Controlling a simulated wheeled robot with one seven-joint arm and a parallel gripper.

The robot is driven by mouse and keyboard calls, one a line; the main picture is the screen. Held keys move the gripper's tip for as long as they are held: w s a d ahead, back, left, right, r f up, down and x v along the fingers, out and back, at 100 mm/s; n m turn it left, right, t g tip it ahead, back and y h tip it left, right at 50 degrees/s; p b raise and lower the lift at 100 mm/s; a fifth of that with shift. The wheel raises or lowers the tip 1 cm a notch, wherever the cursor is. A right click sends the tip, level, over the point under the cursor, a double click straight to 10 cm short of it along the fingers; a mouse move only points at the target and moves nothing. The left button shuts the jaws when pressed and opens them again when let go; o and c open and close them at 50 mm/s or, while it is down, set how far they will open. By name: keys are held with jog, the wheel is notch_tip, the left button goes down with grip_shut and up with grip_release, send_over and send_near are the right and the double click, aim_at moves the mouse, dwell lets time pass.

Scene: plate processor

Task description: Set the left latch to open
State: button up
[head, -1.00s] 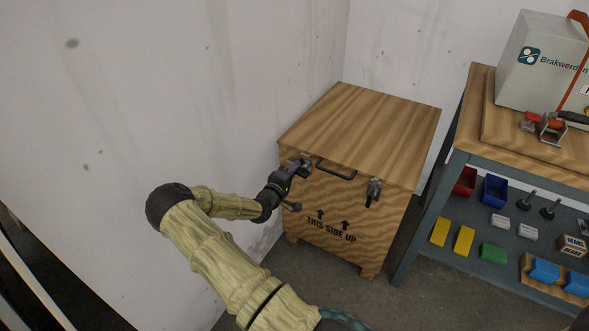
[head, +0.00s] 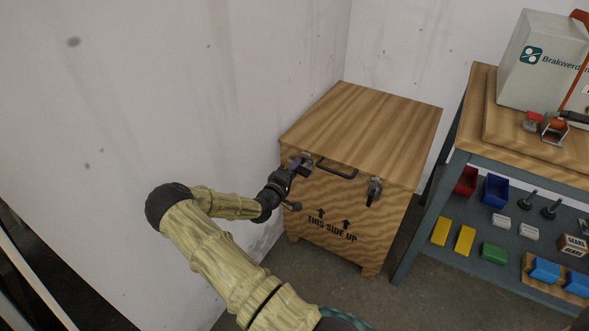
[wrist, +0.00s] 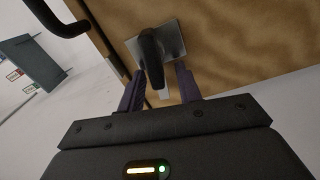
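The wooden crate (head: 330,195) stands against the wall, its lid down. The left latch (head: 306,159) is on the upper left of its front, largely hidden by my gripper (head: 294,166). In the wrist view the latch shows as a grey metal plate with a dark lever (wrist: 152,50). My gripper (wrist: 160,88) has its two purple fingers apart, one on each side of the lever's end. Gaps show between lever and fingers, so it does not look clamped. The right latch (head: 374,190) is on the front's right side.
A dark bar handle (head: 337,170) sits between the two latches and also shows at the wrist view's top left (wrist: 62,24). A workbench (head: 468,120) with bins and tools stands to the right. The wall (head: 230,90) is close on the left.

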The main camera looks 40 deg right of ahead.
jog(key=p+v, duration=0.3)
jog(key=v, duration=1.4)
jog(key=shift+a, duration=0.1)
